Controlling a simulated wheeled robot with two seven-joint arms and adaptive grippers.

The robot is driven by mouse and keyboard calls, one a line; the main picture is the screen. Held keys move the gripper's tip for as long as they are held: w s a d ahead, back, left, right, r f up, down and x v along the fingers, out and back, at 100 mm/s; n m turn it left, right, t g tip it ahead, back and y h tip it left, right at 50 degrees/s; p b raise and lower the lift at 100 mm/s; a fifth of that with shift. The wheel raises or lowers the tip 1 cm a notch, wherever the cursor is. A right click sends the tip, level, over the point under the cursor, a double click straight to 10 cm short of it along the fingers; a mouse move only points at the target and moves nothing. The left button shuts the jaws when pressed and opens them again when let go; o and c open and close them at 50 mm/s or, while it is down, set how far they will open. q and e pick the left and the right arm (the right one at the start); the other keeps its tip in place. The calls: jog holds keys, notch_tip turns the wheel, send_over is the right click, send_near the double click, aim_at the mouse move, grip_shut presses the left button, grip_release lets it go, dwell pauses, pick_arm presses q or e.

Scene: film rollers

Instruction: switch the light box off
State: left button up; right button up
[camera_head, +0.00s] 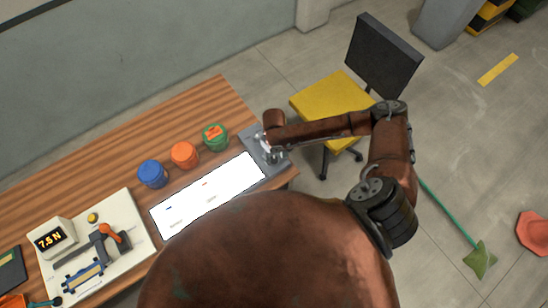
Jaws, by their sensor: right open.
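The light box (208,190) lies on the wooden table, its long panel glowing bright white with a few small dark and red marks on it. A grey end section (250,140) adjoins its right end. My right gripper (268,150) is over this grey section, at the table's right end; its jaws are open but small in view. A switch cannot be made out, as the gripper and wrist cover part of the section. Whether the fingers touch it cannot be told. My left gripper is not in view.
Blue (152,173), orange (184,154) and green (215,137) round containers stand behind the light box. A cream device (130,215) with a "7.5 N" display is at left. A yellow chair (330,98) stands beyond the table's right end.

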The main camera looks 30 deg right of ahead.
jog(key=shift+f, duration=1)
jog(key=shift+c, duration=0.2)
jog(key=c, duration=1.1)
